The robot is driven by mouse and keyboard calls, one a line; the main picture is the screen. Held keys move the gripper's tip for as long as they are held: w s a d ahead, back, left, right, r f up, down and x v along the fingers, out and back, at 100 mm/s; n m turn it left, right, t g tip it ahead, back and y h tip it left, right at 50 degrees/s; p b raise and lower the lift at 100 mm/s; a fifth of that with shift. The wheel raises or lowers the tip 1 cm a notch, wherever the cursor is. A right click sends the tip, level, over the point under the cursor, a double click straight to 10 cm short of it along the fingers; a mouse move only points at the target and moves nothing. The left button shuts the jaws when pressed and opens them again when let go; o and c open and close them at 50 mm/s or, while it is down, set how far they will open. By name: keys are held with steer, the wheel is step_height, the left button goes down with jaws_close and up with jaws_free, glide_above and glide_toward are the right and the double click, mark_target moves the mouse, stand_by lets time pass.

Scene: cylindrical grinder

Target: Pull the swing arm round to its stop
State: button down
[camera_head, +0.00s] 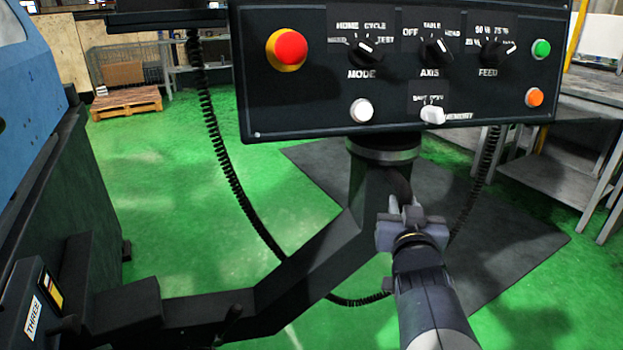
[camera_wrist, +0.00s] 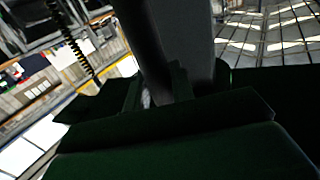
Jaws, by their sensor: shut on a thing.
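The dark swing arm (camera_head: 305,262) reaches from the machine at the lower left, bends upward, and carries the black control panel (camera_head: 400,95) on a post. A dark curved grip (camera_head: 397,182) shows on the post under the panel. My gripper (camera_head: 405,207) is at this grip, right of the post, and is shut on it. In the wrist view a dark bar (camera_wrist: 150,45) runs down between the fingers of my gripper (camera_wrist: 156,95). The exact contact is dark and partly hidden by the gripper body.
The blue and dark machine body (camera_head: 50,190) stands at the left. A coiled cable (camera_head: 222,150) hangs beside the arm. A grey mat (camera_head: 500,240) lies on the green floor. A grey workbench (camera_head: 560,175) stands at the right, a pallet (camera_head: 127,102) at the back left.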

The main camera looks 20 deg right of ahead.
steer(key=shift+s+a, duration=0.1)
steer(key=shift+s, duration=0.2)
steer(key=c, duration=1.3)
jaws_free()
steer(key=shift+o, duration=0.2)
steer(key=shift+s+a, duration=0.1)
